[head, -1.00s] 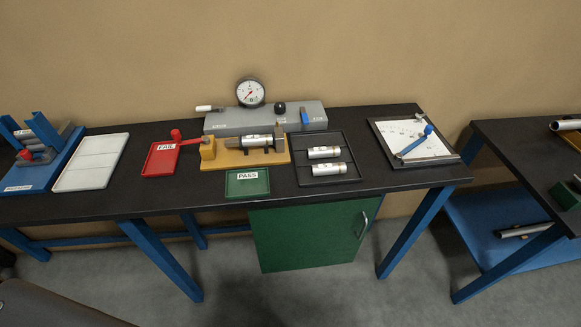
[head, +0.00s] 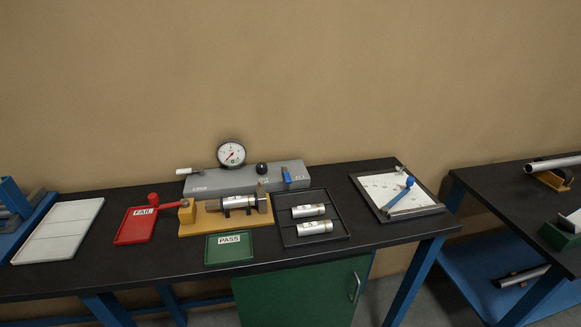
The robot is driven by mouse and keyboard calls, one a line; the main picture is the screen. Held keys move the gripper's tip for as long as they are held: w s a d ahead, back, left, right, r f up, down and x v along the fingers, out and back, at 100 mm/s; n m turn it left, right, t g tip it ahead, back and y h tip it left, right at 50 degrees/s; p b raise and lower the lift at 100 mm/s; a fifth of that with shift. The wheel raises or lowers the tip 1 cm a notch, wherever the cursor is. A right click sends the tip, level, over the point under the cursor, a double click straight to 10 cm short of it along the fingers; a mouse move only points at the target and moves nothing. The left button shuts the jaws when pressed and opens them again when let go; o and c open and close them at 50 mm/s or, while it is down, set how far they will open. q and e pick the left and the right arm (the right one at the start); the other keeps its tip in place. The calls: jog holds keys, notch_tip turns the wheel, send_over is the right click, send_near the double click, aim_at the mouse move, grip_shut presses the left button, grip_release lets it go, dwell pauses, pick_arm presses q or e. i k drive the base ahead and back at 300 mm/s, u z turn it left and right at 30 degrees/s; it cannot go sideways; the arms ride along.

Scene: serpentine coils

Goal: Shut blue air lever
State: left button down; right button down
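The blue air lever (head: 286,177) stands on the right part of the grey test console (head: 245,179) at the back of the black bench. The console also carries a round dial gauge (head: 231,153), a black knob (head: 262,168) and a white-handled lever (head: 190,171) at its left end. In front of it, a metal cylinder (head: 238,202) lies in a yellow fixture (head: 205,220) with a red-handled clamp (head: 155,200). Neither of my grippers shows in the head view.
A red FAIL tray (head: 133,228), a green PASS tray (head: 229,250) and a black tray (head: 320,238) with two cylinders surround the fixture. A white tray (head: 60,232) lies left. A clipboard-like board with a blue-handled tool (head: 398,194) lies right. A second bench (head: 500,190) stands farther right.

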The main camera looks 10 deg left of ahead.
aim_at(286, 176)
jog(key=u, duration=1.4)
jog(key=i, duration=0.7)
jog(key=z, duration=1.85)
